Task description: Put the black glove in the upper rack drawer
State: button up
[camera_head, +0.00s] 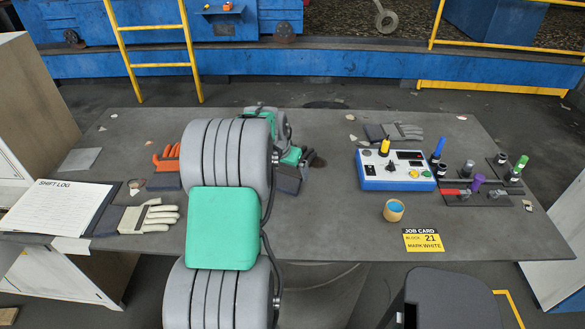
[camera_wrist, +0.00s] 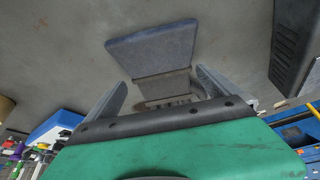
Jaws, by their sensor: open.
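My gripper (camera_head: 294,170) is low over the middle of the grey table, partly hidden behind my own arm in the head view. In the wrist view my gripper (camera_wrist: 160,84) is open, with a glove lying between and beyond its two fingers. This glove has a dark blue-grey cuff (camera_wrist: 152,46), a darker band and partly hidden fingers. In the head view a dark cuff (camera_head: 288,182) shows just below my gripper, the rest of it covered. I cannot tell whether the fingers touch the glove. I cannot make out the upper rack drawer in either view.
An orange glove (camera_head: 168,161), a cream glove (camera_head: 150,217) and a grey glove (camera_head: 402,131) lie elsewhere on the table (camera_head: 335,230). A blue control box (camera_head: 393,183), a small cup (camera_head: 393,210) and marker stands are at right. A dark chair (camera_head: 440,300) stands in front.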

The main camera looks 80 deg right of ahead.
jog(key=shift+x, duration=0.9)
jog(key=shift+r, duration=0.15)
jog(key=c, duration=1.3)
